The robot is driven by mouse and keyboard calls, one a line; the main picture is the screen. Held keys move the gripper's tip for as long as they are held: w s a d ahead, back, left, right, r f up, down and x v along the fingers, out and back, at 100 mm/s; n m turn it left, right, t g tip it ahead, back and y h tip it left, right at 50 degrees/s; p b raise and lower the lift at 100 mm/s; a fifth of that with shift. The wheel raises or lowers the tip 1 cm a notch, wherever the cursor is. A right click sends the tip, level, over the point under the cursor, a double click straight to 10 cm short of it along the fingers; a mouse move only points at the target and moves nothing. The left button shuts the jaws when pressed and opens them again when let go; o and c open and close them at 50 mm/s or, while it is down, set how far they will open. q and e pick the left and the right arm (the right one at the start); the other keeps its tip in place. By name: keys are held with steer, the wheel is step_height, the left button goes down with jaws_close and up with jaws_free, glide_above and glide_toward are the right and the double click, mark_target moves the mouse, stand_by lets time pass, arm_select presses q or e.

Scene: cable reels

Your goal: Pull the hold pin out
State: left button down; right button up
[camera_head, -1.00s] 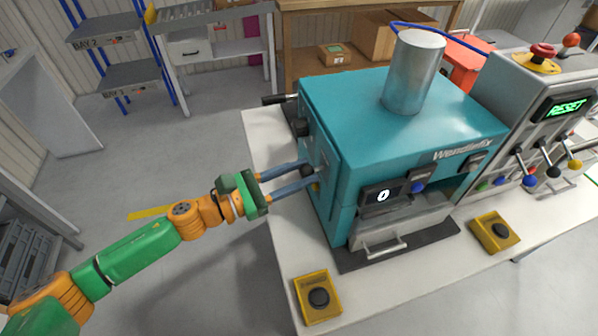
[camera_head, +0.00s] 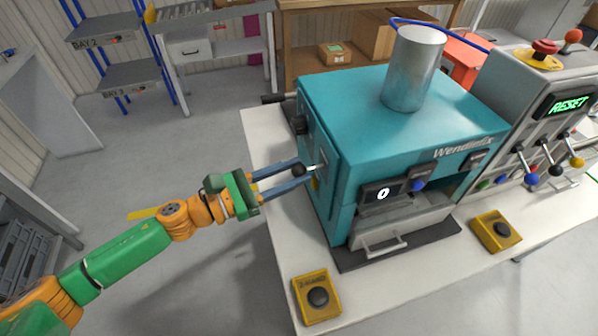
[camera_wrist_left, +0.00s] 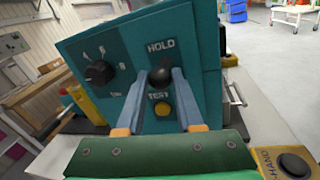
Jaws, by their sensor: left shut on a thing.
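The hold pin's black ball knob (camera_head: 299,170) sits between my left gripper's fingertips (camera_head: 304,170) at the left side of the teal machine (camera_head: 334,200). A short bright shaft shows between the knob and the machine's side. In the left wrist view the knob (camera_wrist_left: 160,77) is between the two blue-grey fingers, below the HOLD label (camera_wrist_left: 160,47). The left gripper is shut on the knob. My right gripper is not in view.
In the wrist view a yellow TEST button (camera_wrist_left: 162,109) lies just below the knob, and a black rotary dial (camera_wrist_left: 98,73) is to its left. Yellow button boxes (camera_head: 317,297) stand on the white table (camera_head: 262,150). Open floor lies left of the table.

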arm_select(q)
steer(key=shift+v, duration=0.95)
steer(key=shift+w, duration=0.15)
steer(key=c, duration=0.7)
jaws_free()
steer(key=shift+o, duration=0.8)
steer(key=shift+a, duration=0.2)
steer(key=b+v, duration=0.4)
steer(key=v, duration=0.3)
steer(key=shift+b, duration=0.4)
